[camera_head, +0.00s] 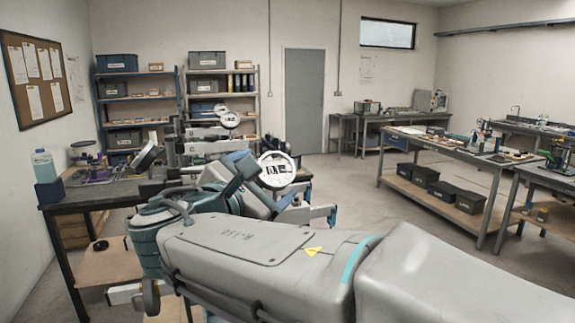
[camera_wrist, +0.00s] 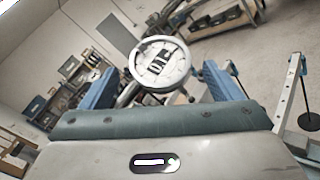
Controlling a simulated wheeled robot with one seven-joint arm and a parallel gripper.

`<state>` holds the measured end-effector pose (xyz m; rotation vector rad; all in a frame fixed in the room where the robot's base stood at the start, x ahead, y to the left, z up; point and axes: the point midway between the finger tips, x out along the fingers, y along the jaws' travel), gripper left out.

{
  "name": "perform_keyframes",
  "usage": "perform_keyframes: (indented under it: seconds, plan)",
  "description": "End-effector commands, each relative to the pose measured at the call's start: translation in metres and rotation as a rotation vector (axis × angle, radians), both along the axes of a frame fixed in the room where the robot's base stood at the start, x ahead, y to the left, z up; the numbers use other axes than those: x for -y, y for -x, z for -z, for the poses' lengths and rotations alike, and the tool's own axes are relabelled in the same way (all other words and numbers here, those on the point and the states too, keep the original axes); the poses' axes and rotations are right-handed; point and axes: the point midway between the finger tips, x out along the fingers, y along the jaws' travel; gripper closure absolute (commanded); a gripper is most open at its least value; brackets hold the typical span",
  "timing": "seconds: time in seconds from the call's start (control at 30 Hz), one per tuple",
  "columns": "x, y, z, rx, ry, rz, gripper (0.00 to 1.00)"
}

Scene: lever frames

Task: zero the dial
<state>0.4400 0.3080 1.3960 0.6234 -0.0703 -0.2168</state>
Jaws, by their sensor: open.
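A round white dial (camera_head: 277,170) with dark markings on its face stands just beyond my gripper in the head view. In the wrist view a dial (camera_wrist: 160,63) shows between my two blue fingers, with a pale rim and dark blocks on its face. My gripper (camera_wrist: 160,78) is open, one finger on each side of the dial in the picture. I cannot tell whether either finger touches it. The face is too small to read, and my arm hides the lower mount in the head view.
Two more round dials (camera_head: 230,120) (camera_head: 220,109) stand behind. A dark workbench (camera_head: 95,192) with a bottle (camera_head: 43,166) is at the left. Shelves (camera_head: 140,100) line the back wall. Benches (camera_head: 455,150) stand at the right, with open floor (camera_head: 350,185) between.

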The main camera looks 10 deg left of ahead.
Motion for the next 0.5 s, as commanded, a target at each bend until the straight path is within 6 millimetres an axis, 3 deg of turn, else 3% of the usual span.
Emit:
perform_keyframes:
  seconds: [0.2,0.5]
  plan:
    - [0.007,-0.029,-0.001,-0.001,0.000,0.001,0.15]
    - [0.008,-0.037,0.000,0.001,0.000,-0.001,0.15]
